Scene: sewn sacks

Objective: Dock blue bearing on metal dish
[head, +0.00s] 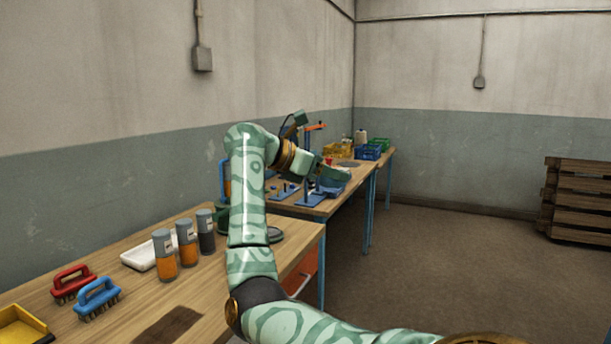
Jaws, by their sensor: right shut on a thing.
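My right gripper (341,175) is small and far off at the end of my green patterned arm, over the near end of the back workbench. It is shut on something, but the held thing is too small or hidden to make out. I cannot pick out the blue bearing for sure. A round, greyish, dish-like thing (276,235) lies on the near bench, partly hidden behind my right arm. It may be the metal dish; I cannot tell. My left gripper is not in view.
The near wooden bench (95,270) holds a red brush (72,284), a blue brush (98,297), a yellow tray (20,326), a white tray (140,256) and several jars (187,243). Blue stands and crates (367,152) crowd the back bench. Open floor (450,240) lies right; pallets (580,200) stand far right.

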